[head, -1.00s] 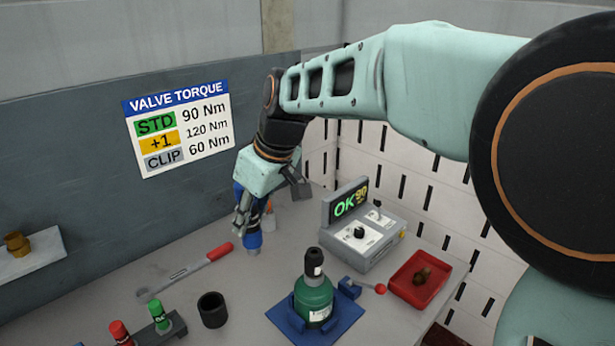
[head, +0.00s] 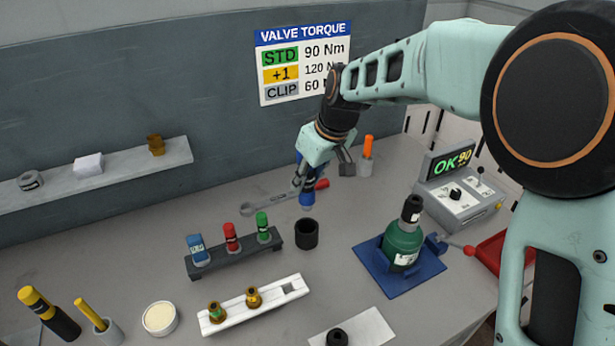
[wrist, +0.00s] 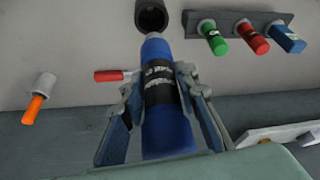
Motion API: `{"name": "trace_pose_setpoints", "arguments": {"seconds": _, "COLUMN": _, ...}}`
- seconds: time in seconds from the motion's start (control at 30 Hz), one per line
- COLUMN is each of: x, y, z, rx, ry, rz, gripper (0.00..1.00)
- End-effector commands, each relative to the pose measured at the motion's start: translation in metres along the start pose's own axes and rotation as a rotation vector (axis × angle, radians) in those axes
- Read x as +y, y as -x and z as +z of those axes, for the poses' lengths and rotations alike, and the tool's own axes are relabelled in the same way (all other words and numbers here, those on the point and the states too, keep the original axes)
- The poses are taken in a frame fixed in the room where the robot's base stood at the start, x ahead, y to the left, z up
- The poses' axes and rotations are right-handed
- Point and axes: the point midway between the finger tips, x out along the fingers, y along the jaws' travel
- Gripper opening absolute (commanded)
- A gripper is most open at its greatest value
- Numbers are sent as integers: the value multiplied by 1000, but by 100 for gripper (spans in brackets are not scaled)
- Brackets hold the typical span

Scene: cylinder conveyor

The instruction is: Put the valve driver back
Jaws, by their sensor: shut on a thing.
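The valve driver is a blue cylindrical tool (head: 307,197) with a black labelled band. It shows large in the wrist view (wrist: 168,132), pointing toward the black cup. My gripper (head: 308,183) is shut on it around the band, with fingers on both sides in the wrist view (wrist: 163,88). The open black cup (head: 306,233) stands on the bench, just in front of the driver in the head view. In the wrist view the driver's narrow grey tip is close to the cup (wrist: 151,17); I cannot tell whether they touch.
A red-handled wrench (head: 280,199) lies behind the cup. A dark rack (head: 222,262) with blue, red and green pieces stands left of it. A green cylinder (head: 403,243) on a blue base stands right. The torque tester (head: 462,200) reads OK 90.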

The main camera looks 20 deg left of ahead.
Motion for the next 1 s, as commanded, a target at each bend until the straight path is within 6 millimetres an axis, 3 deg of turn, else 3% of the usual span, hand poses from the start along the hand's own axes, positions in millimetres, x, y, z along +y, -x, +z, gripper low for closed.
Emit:
{"name": "trace_pose_setpoints", "arguments": {"seconds": 0.5, "x": 0, "y": -46, "z": 18, "rx": 3, "ry": 1, "rz": 1, "gripper": 0}}
{"name": "trace_pose_setpoints", "arguments": {"seconds": 1.0, "x": 0, "y": -50, "z": 20, "rx": 4, "ry": 1, "rz": 1, "gripper": 0}}
